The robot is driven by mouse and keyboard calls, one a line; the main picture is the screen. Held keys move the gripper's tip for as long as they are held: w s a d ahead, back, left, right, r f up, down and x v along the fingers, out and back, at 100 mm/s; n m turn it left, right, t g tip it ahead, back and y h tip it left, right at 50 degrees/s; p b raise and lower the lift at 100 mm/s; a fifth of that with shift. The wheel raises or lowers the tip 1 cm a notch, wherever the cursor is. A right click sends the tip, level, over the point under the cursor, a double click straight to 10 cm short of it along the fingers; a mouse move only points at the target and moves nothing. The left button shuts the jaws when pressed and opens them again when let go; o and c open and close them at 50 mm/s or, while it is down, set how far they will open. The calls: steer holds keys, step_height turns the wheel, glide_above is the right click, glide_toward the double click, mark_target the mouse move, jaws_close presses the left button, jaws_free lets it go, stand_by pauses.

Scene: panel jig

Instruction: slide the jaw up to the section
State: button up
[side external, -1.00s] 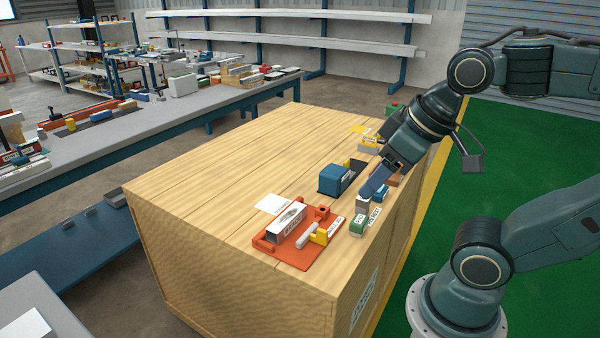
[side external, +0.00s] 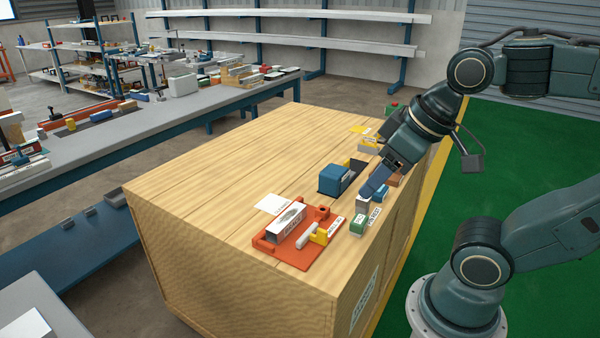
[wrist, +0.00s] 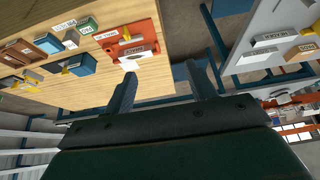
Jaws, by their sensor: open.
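The orange jig plate (side external: 297,262) lies near the front edge of the wooden bench. The section, a pale labelled block (side external: 287,223), sits on its left part against the orange stop. The jaw, a yellow block (side external: 320,236) with a whitish rounded bar on its section side, stands on the right part; a narrow strip of orange seems to show between bar and section. In the wrist view I see the plate (wrist: 147,30), the yellow jaw (wrist: 125,38) and the section (wrist: 138,51). My gripper (wrist: 160,72) is open, fingers apart and empty; in the side view its tips (side external: 372,188) are behind and right of the jig.
A green block (side external: 357,228) and a grey block (side external: 362,203) stand between my gripper and the jig. A blue box (side external: 336,180) sits further back. A white card (side external: 273,203) lies behind the plate. The left of the bench top is clear.

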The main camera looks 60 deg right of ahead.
steer(key=shift+w, duration=0.1)
steer(key=c, duration=0.4)
steer(key=g, duration=0.6)
glide_above(322, 229)
step_height(322, 229, down, 15)
steer(key=shift+f, duration=0.1)
steer(key=shift+f, duration=6.8)
jaws_close()
